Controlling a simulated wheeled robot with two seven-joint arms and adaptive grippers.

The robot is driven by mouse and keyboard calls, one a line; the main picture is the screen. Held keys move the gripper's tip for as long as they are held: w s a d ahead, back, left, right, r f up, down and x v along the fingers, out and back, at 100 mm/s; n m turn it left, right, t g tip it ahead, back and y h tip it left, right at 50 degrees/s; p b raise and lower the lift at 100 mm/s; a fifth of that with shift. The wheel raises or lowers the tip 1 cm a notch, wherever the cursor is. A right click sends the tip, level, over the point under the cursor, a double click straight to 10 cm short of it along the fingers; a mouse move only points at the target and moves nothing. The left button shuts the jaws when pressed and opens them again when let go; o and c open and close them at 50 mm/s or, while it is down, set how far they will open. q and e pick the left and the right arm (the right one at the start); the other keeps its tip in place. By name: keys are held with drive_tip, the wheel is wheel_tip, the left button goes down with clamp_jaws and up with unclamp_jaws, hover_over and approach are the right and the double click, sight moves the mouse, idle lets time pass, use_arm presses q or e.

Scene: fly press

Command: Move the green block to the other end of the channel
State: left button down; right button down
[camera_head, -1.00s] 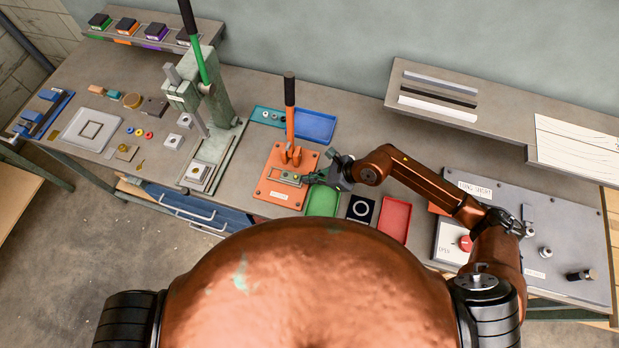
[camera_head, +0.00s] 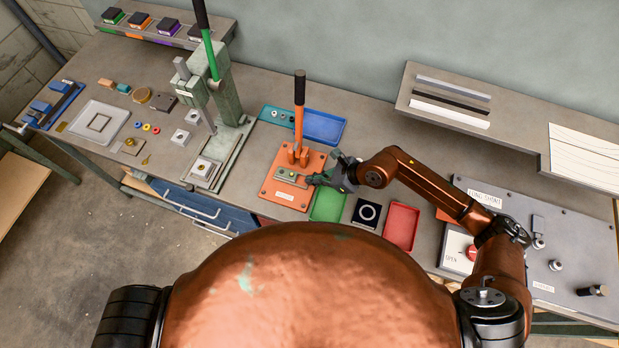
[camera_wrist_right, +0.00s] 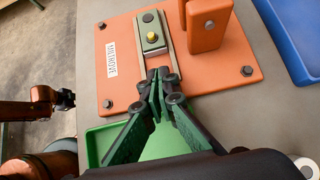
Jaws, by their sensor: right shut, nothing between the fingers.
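The green block (camera_wrist_right: 151,33), a grey-green piece with a brass knob, lies in the straight channel (camera_wrist_right: 164,63) on an orange base plate (camera_wrist_right: 120,75). It is toward the channel end farther from my right gripper. The head view shows the orange plate (camera_head: 275,188) too, but the block is small there. My right gripper (camera_wrist_right: 158,80) is shut and empty, its fingertips over the channel's near end, apart from the block's knob. It also shows in the head view (camera_head: 314,180). My left gripper (camera_wrist_right: 65,99) seems to show at the wrist view's left edge; its jaws are unclear.
An orange lever (camera_head: 299,105) stands on the plate beside the channel. A green tray (camera_head: 327,205) lies under my right gripper, with a black ring plate (camera_head: 357,220) and a red tray (camera_head: 401,228) farther right. A blue tray (camera_head: 324,127) lies behind; a tall green press (camera_head: 230,90) stands left.

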drive_tip(key=b+v, duration=0.1)
drive_tip(key=v, duration=0.9)
drive_tip(key=shift+d, duration=0.25)
drive_tip(key=shift+s+r, duration=0.15)
